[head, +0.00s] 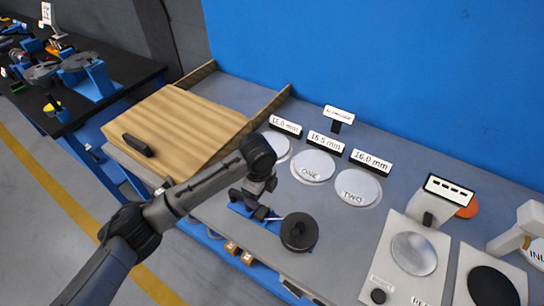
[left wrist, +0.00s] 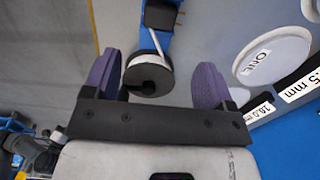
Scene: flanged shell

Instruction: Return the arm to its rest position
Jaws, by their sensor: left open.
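My left arm comes in from the lower left in the head view, and its gripper (head: 262,186) hangs over the grey bench, left of a dark round part (head: 299,232) with a raised hub. In the left wrist view my left gripper (left wrist: 157,78) is open, its two purple pads wide apart. The dark round part (left wrist: 150,82) shows beyond the gap between the pads, and I see no contact. A blue fixture (head: 241,209) stands beside that part, partly hidden by my gripper. My right gripper is in neither view.
Round plates marked ONE (head: 313,166) and TWO (head: 357,188) lie behind, with millimetre signs. A device with a round pan (head: 413,254) stands at right. A black table (head: 120,68) is far left.

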